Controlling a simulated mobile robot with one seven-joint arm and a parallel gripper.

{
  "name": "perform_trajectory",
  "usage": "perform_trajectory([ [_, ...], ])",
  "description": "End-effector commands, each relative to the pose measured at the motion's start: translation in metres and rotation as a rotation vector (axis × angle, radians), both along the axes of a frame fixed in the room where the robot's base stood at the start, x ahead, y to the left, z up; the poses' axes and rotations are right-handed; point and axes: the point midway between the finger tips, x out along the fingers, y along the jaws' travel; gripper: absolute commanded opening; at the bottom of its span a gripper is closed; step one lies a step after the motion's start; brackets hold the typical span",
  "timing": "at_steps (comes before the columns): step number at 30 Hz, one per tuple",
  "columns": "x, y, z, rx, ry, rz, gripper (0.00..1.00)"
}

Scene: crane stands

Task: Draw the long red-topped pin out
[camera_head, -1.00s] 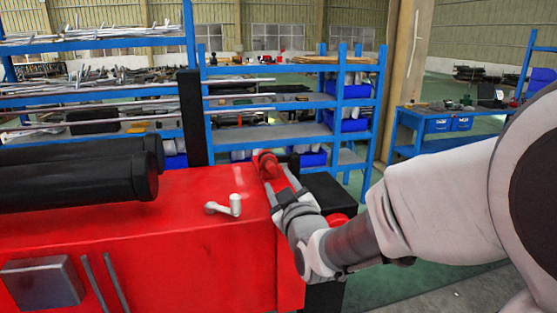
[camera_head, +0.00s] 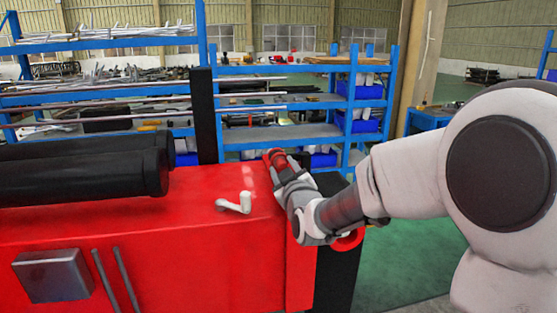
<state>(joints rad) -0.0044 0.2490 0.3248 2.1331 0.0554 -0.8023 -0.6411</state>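The red top of the pin (camera_head: 276,155) shows at the far right corner of the red machine body (camera_head: 180,225). The rest of the pin is hidden. My gripper (camera_head: 283,165) reaches in from the right, with its fingertips at the red top. My fingers overlap the top in this view, and I cannot tell whether they press on it or stand apart from it.
Black cylinders (camera_head: 80,190) lie at the left, and a black post (camera_head: 204,115) stands behind. A red round part (camera_head: 348,241) sits below my wrist. Blue shelving (camera_head: 345,110) is beyond.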

Motion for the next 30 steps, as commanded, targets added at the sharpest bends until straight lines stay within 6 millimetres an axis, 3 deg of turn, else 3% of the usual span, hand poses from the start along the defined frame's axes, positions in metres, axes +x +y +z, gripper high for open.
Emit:
perform_trajectory([
  [1, 0.0, 0.0, 0.0, 0.0, 0.0, 0.0, 0.36],
  [7, 0.0, 0.0, 0.0, 0.0, 0.0, 0.0, 0.0],
  [23, -0.001, 0.0, 0.001, 0.001, -0.003, 0.0, 0.0],
  [30, -0.012, -0.003, 0.001, 0.001, -0.003, 0.0, 0.0],
])
